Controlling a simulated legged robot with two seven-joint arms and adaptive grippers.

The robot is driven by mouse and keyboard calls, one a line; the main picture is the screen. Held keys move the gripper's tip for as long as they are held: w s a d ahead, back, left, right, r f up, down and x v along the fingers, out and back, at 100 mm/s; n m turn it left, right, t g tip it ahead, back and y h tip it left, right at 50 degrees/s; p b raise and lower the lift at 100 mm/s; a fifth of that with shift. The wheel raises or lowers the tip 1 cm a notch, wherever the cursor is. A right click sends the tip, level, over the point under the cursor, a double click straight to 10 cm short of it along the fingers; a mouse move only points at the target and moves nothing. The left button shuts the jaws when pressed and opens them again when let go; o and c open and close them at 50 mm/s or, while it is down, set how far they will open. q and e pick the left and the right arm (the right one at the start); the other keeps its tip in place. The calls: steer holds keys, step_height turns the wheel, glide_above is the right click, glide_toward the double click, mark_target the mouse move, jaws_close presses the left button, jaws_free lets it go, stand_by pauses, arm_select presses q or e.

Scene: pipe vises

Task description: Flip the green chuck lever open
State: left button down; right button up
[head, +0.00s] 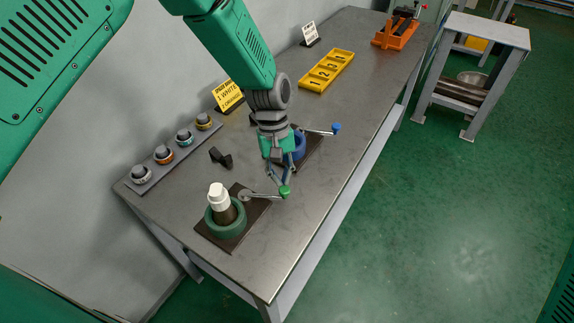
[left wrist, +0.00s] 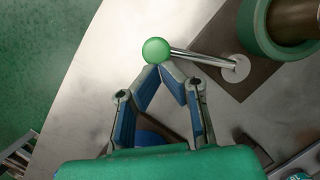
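The green chuck (head: 226,218) is a ring on a dark plate at the near end of the bench, with a white-topped pipe upright in it. Its metal lever (head: 262,197) points right and ends in a green knob (head: 285,192). In the left wrist view the green knob (left wrist: 156,50) is at the upper middle, its lever (left wrist: 203,58) running right to a pivot. My left gripper (head: 284,181) has its fingertips together right at the knob; the knob is beyond the tips, not between them. Whether they touch it I cannot tell. My right gripper is not in view.
A blue chuck (head: 298,146) with a blue-knobbed lever (head: 335,129) stands just behind my left gripper. A black block (head: 221,158), a rack of several rings (head: 164,155), a yellow numbered tray (head: 327,71) and an orange vise (head: 396,32) are on the bench. The near right bench top is clear.

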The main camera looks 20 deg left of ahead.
arm_select(q)
steer(key=shift+s+d+f+m, duration=0.1)
steer(key=shift+s+d+m, duration=0.15)
steer(key=shift+s+m, duration=0.4)
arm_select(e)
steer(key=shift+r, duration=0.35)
arm_select(q)
steer(key=shift+w+r, duration=0.15)
steer(key=shift+r, duration=0.1)
steer(key=v, duration=1.1)
steer(key=shift+w+d+r, duration=0.3)
steer(key=shift+w+r, duration=0.05)
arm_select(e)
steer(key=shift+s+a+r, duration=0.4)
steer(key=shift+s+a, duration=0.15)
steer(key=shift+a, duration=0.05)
